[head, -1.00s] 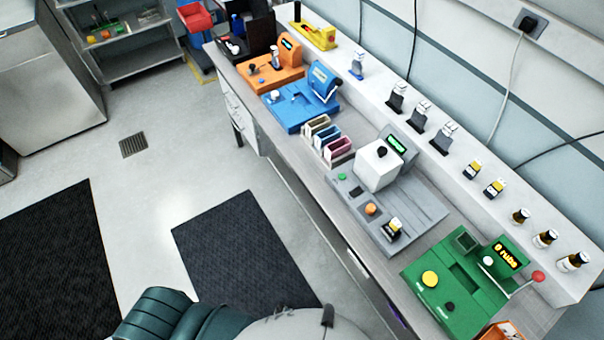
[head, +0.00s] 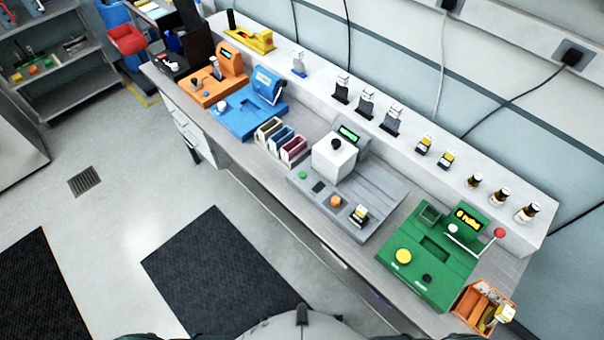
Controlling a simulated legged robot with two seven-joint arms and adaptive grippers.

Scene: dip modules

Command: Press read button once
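No label reading "read" is legible, so I cannot tell which button it is. The grey module (head: 385,192) in mid-bench has a green button (head: 302,175), a dark button (head: 318,187) and an orange button (head: 336,201). A white block (head: 334,160) with a black knob stands on it, beside a small lit display (head: 348,134). The green module (head: 448,291) has a yellow button (head: 403,256), a black button (head: 427,279), a lit yellow-text display (head: 468,218) and a red-tipped lever (head: 499,233). Neither gripper is in view.
Blue (head: 236,122) and orange (head: 202,94) modules stand farther left. Colored slotted holders (head: 292,151) sit between the blue and grey modules. A raised shelf (head: 315,85) holds several small bottles and vials. An orange box (head: 470,305) stands at the right end.

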